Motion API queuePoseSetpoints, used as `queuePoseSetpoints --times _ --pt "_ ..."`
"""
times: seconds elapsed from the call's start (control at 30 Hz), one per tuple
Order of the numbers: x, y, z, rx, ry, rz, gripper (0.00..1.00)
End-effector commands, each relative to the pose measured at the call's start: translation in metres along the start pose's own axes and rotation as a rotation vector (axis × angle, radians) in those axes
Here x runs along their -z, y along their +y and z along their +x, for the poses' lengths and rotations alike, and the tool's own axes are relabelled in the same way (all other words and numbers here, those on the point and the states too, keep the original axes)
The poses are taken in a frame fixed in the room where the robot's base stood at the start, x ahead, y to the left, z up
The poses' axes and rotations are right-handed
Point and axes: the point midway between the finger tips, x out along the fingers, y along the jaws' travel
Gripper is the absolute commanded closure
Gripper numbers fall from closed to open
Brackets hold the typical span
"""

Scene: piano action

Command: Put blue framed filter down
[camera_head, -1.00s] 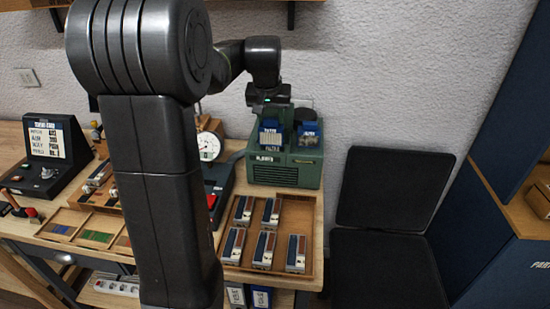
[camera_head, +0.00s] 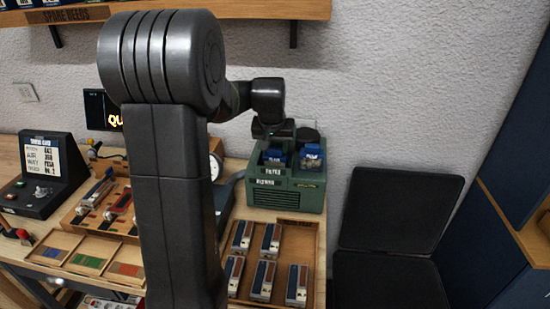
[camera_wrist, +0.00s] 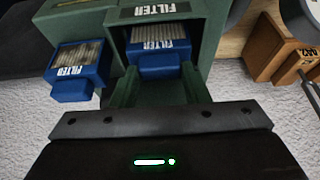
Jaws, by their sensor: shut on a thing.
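The blue framed filter (camera_wrist: 152,45), with pleated pale mesh and a blue tab, sits at an opening of the green box in the wrist view. It also shows at the left opening in the head view (camera_head: 274,157). My gripper (camera_wrist: 160,90) is shut on it at the tab end; the exact contact is hard to see. A second blue framed filter (camera_wrist: 78,68) is beside it, apart from my gripper, and shows on the right in the head view (camera_head: 311,157). The green box (camera_head: 285,195) stands at the bench's back right.
A wooden tray (camera_head: 313,240) with several red, blue and silver blocks lies in front of the box. A black folding seat (camera_head: 400,215) is to the right. A shelf (camera_head: 230,8) hangs above. A black console (camera_head: 45,170) and a sorting tray (camera_head: 88,262) are at left.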

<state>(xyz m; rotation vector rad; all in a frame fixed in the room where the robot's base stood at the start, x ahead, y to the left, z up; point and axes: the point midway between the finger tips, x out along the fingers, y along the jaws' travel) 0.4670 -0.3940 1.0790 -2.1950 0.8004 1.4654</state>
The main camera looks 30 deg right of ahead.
Motion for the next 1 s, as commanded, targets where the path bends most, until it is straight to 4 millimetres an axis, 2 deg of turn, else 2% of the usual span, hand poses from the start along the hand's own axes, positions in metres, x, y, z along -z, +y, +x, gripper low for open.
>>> queuePoseSetpoints --times 0.27,0.67,0.7,0.8,1.0 --pt "-0.014 0.000 0.032 0.000 -0.003 0.000 0.75" --pt "-0.017 0.000 0.039 0.000 0.000 0.000 0.75" --pt "-0.016 0.000 0.039 0.000 0.000 0.000 0.55" --pt "-0.016 0.000 0.038 0.000 0.000 0.000 0.37" --pt "-0.016 0.000 0.038 0.000 0.000 0.000 0.37"
